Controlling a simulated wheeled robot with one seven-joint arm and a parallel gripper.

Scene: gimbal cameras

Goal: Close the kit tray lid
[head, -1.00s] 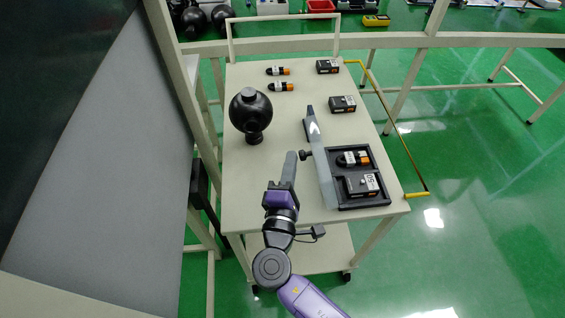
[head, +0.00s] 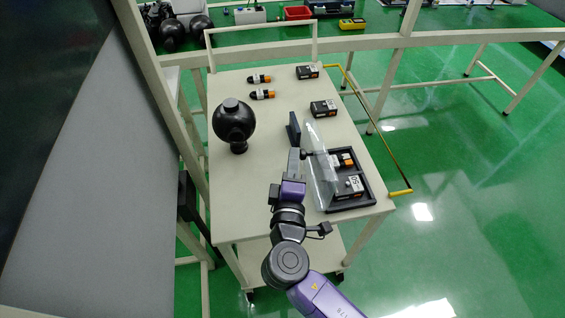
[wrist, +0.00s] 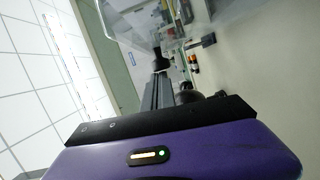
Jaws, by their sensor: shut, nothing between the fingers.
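The kit tray (head: 350,206) is a dark tray at the near right of the cart top. It holds a dark box (head: 347,188) and an orange-tipped battery-like piece (head: 342,160). Its clear lid (head: 318,172) stands raised and tilted along the tray's left side, partly over the contents. A dark knob (head: 306,154) sits on the lid's left face. My gripper (head: 294,155) is shut and empty, its fingertips close to the knob; I cannot tell whether they touch. In the wrist view the lid (wrist: 135,18) and knob (wrist: 158,58) show just beyond the fingers.
A black round gimbal camera (head: 233,122) stands on the cart (head: 262,190) to the left. Two boxes (head: 323,108) and two orange-tipped pieces (head: 262,95) lie farther back. The near left cart top is clear.

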